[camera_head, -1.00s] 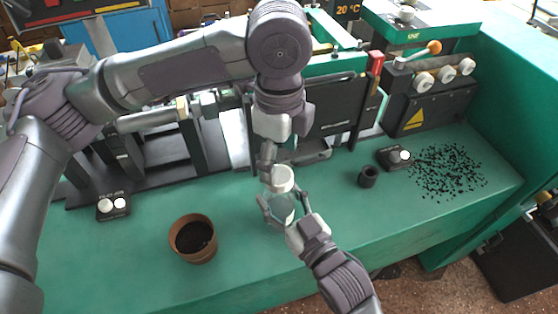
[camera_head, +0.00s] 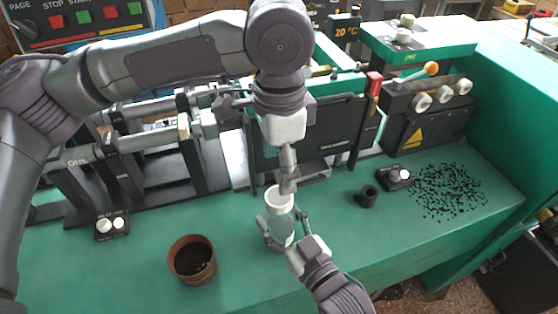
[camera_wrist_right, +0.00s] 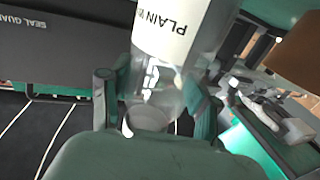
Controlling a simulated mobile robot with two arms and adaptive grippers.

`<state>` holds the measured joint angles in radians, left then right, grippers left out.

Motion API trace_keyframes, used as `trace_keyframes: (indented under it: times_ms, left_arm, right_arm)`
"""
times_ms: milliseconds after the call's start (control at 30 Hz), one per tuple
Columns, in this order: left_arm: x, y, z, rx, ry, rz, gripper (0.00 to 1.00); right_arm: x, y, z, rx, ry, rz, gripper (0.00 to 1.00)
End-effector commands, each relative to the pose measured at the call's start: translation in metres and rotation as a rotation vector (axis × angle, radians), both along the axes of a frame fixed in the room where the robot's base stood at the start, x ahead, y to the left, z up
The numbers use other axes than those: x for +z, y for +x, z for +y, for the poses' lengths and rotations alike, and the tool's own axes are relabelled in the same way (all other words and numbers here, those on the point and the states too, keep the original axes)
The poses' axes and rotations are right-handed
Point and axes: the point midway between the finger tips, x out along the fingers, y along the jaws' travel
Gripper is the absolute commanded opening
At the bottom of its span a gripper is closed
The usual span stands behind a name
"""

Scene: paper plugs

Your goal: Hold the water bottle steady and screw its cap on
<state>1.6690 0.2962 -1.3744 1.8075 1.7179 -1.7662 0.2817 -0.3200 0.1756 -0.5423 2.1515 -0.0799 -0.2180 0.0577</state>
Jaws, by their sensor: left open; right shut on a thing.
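The water bottle (camera_head: 281,232) stands upright on the green bench, clear below and white around its upper part. In the right wrist view, the clear bottle (camera_wrist_right: 165,85) has a white band lettered "PLAIN". My right gripper (camera_head: 284,229) is shut around the bottle's lower body, one finger on each side. My left gripper (camera_head: 288,184) is open and points down at the bottle's top, just right of its middle in the head view. Its fingers overlap in this view, and contact with the top cannot be told. I cannot make out a separate cap.
A brown pot (camera_head: 192,260) with dark contents stands left of the bottle. A small black hollow cylinder (camera_head: 368,197) and a black button box (camera_head: 395,178) are at right, near scattered black bits (camera_head: 448,190). Another button box (camera_head: 112,225) is at left. Machinery lines the back.

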Motion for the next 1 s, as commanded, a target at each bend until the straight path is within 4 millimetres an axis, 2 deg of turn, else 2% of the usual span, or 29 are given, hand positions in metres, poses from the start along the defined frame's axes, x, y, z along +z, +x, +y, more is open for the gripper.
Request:
trace_keyframes:
  times_ms: [267,700,1000]
  left_arm:
    - [-0.009,0.0,0.0,-0.002,0.001,0.001,0.73]
    - [-0.071,0.0,0.0,-0.002,0.001,0.001,0.73]
    - [-0.081,0.0,0.0,-0.003,0.0,0.0,0.73]
  right_arm:
    - [0.0,0.0,0.0,0.0,0.0,0.0,0.0]
    - [0.0,0.0,0.0,0.0,0.0,0.0,0.0]
    - [0.0,0.0,0.0,0.0,0.0,0.0,0.0]
